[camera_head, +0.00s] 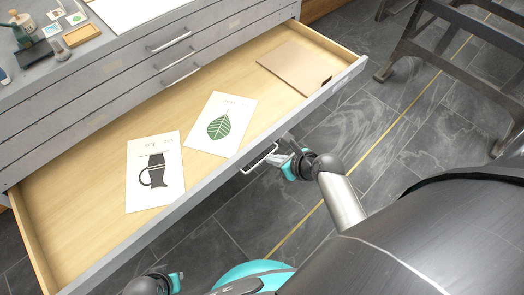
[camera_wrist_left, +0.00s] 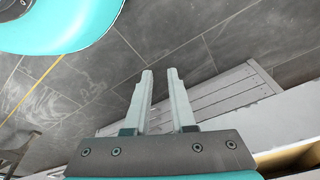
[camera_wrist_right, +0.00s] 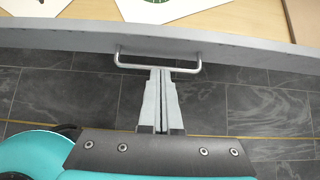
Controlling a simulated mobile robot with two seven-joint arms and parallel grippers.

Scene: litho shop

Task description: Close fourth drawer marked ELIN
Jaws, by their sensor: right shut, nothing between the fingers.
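A wide grey drawer stands open, its pale wooden inside holding sheets; its front panel (camera_head: 210,185) faces my side. No ELIN marking is legible. A thin metal handle (camera_head: 259,158) sits on the front and shows as a bar in the right wrist view (camera_wrist_right: 140,67). My right gripper (camera_head: 287,146) is shut and empty, its fingertips at the handle (camera_wrist_right: 161,70); whether they touch it I cannot tell. My left gripper (camera_wrist_left: 160,72) is open and empty over the floor, its fingers a little apart; its arm only partly shows at the head view's bottom edge.
The drawer holds a jug print (camera_head: 155,172), a leaf print (camera_head: 220,124) and a brown folder (camera_head: 295,68). Shut drawers with handles lie above it. Small items stand on the cabinet top. A dark metal stand (camera_head: 455,60) is at upper right. Tiled floor lies clear between.

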